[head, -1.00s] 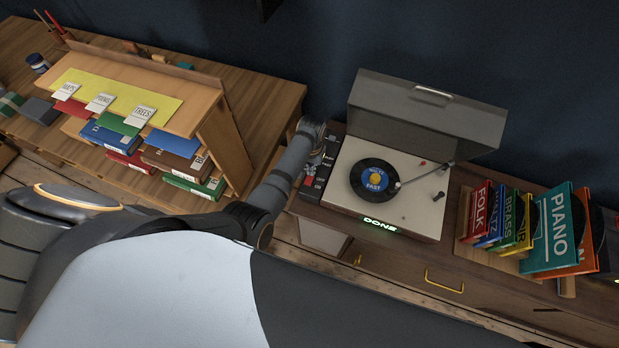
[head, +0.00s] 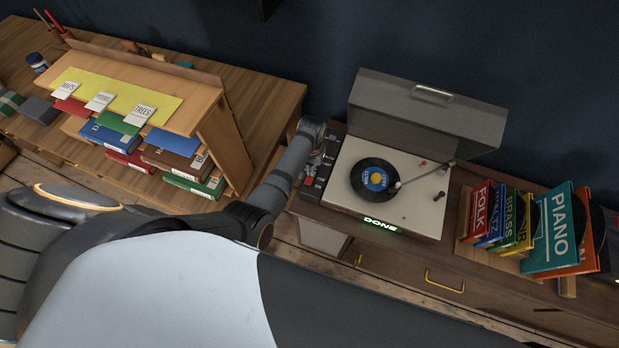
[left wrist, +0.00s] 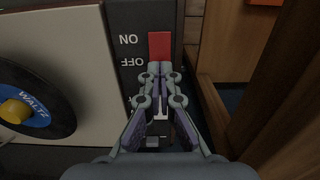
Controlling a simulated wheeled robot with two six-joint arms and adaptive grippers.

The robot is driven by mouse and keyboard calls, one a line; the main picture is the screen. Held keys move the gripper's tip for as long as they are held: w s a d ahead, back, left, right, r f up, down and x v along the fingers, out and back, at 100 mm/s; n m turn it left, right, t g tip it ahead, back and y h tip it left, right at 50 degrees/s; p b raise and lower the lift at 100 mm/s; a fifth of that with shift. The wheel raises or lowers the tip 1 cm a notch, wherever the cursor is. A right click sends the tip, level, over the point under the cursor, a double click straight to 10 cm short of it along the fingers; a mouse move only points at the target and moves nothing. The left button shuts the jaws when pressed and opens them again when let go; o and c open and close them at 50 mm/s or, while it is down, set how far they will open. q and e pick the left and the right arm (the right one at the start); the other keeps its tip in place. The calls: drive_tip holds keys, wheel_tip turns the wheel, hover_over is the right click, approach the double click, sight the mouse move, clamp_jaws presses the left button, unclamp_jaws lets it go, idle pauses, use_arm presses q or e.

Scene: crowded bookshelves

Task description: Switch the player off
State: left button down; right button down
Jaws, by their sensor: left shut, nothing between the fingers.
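The record player (head: 340,190) stands on the cabinet with its grey lid open, and a green DONE sign (head: 380,224) is lit on its front. A black record with a blue and yellow label (head: 375,178) lies on the platter, with the tonearm reaching to it. The dark control panel at the player's left carries a red switch (left wrist: 160,44) beside the ON and OFF labels, upside down in the left wrist view. My left gripper (left wrist: 160,68) is shut and empty, its tips at the switch's edge near OFF. I cannot tell whether they touch it. My right gripper is out of view.
A rack of upright record sleeves (head: 530,225) stands right of the player. A wooden desk with a book shelf (head: 215,130) is at the left. A wooden side panel (left wrist: 265,100) rises close to my left gripper in the wrist view.

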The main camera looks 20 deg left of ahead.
use_arm(q)
drive_tip(key=shift+f+b, duration=0.45)
drive_tip(key=shift+f, duration=0.25)
idle(0.3)
wheel_tip(320, 180, up, 12)
drive_tip(key=p, duration=0.9)
drive_tip(key=shift+s, duration=0.1)
